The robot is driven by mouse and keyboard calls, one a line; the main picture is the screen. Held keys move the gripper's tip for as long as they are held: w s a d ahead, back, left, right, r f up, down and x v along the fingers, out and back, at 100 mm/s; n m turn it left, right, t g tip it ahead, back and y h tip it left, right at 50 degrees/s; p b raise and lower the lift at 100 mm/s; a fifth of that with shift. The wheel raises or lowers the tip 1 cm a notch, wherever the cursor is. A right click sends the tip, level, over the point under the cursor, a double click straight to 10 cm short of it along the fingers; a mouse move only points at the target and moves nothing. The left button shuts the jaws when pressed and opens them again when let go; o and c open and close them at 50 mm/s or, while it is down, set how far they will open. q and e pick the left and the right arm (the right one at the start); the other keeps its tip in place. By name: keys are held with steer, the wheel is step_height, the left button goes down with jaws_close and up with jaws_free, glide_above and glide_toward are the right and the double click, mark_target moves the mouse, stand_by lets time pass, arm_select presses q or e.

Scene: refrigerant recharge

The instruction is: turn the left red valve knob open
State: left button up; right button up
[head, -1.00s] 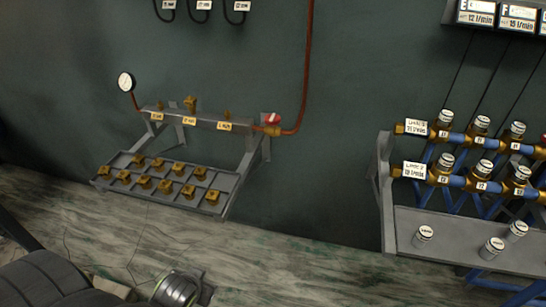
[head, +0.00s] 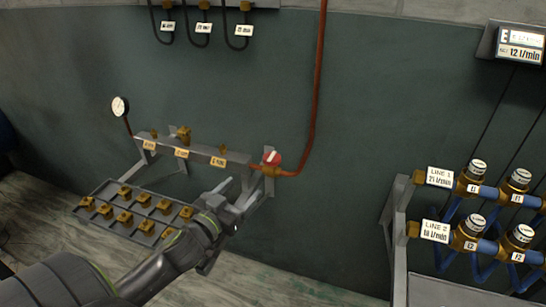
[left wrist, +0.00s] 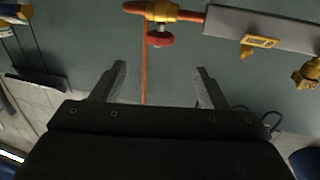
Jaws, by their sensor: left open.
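The red valve knob (head: 271,158) sits on a brass valve at the right end of the grey manifold bar (head: 205,156), where a copper pipe joins. In the left wrist view the knob (left wrist: 160,40) shows just beyond the fingertips, roughly centred between them. My left gripper (head: 238,187) is open and empty, below and left of the knob in the head view and apart from it. Its two fingers (left wrist: 161,68) are spread wide in the left wrist view. My right gripper is not in view. Only one red knob shows.
A tray of brass fittings (head: 140,210) lies below the manifold, partly behind my left arm. A round gauge (head: 120,106) stands at its left end. The copper pipe (head: 318,95) runs up the wall. A rack with blue pipes and labelled valves (head: 470,215) stands at right.

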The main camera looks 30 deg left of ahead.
mark_target(267, 165)
arm_select(q)
steer(key=w+p, duration=0.1)
steer(key=w, duration=0.9)
steer(key=shift+w+a, duration=0.1)
steer(key=shift+a, duration=0.05)
steer(key=w+p, duration=0.1)
steer(key=w, duration=0.2)
steer(key=shift+w+a, duration=0.1)
steer(key=shift+w, duration=0.25)
steer(key=shift+w+f, duration=0.1)
steer(key=shift+w, duration=0.6)
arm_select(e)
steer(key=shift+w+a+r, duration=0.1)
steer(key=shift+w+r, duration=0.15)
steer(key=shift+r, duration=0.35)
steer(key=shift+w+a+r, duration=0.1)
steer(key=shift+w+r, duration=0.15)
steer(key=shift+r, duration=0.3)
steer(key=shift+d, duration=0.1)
arm_select(q)
steer(key=c, duration=1)
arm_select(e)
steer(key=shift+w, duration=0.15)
